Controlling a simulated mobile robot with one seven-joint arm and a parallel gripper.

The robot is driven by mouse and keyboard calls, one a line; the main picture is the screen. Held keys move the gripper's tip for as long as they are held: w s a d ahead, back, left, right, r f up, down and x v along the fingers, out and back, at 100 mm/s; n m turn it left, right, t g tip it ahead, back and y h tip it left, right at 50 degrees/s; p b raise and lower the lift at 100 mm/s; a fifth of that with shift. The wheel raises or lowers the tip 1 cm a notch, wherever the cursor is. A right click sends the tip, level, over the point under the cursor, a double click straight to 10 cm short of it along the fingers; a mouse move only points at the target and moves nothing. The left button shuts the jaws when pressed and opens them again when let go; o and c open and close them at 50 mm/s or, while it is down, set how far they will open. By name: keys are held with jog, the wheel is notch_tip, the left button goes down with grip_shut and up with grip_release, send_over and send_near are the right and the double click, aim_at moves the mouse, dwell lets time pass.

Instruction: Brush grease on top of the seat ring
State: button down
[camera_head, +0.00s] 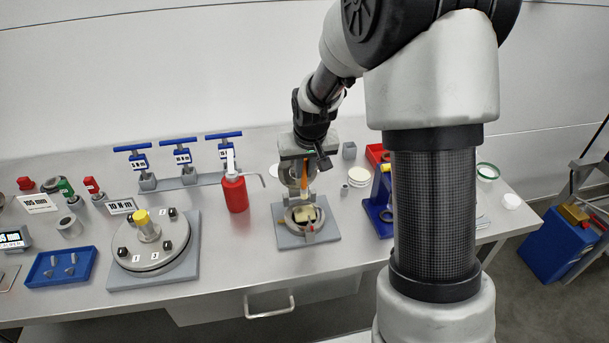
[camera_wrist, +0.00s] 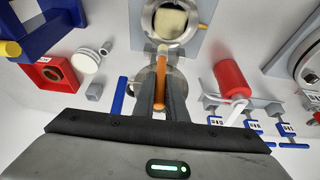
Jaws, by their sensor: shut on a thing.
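My gripper (camera_head: 303,184) points down over the grey plate (camera_head: 325,238) and is shut on an orange handle (camera_head: 304,176), which looks like the brush. The handle also shows between the fingers in the wrist view (camera_wrist: 161,92). A round metal ring (camera_head: 289,220), which looks like the seat ring, sits on the plate below the fingers; in the wrist view its rim (camera_wrist: 146,22) is at the top. A pale yellow patch (camera_wrist: 170,22) shows inside it. I cannot tell whether it is bristles or grease, or whether the brush touches the ring.
A red bottle (camera_head: 235,192) stands left of the plate. A bolted flange (camera_head: 150,258) on its plate is further left. Blue-handled tools (camera_head: 182,158) stand in a rack behind. A blue stand (camera_head: 378,208) and pale discs (camera_head: 358,175) are to the right.

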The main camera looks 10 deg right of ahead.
jog(key=shift+s+r, duration=0.2)
jog(key=shift+r, duration=0.45)
jog(key=shift+w+r+p, duration=0.1)
jog(key=shift+r+p, duration=0.55)
jog(key=shift+p, duration=0.05)
jog(key=shift+r+p, duration=0.9)
jog(key=shift+r, duration=0.7)
jog(key=shift+f+b, duration=0.1)
jog(key=shift+b, duration=0.2)
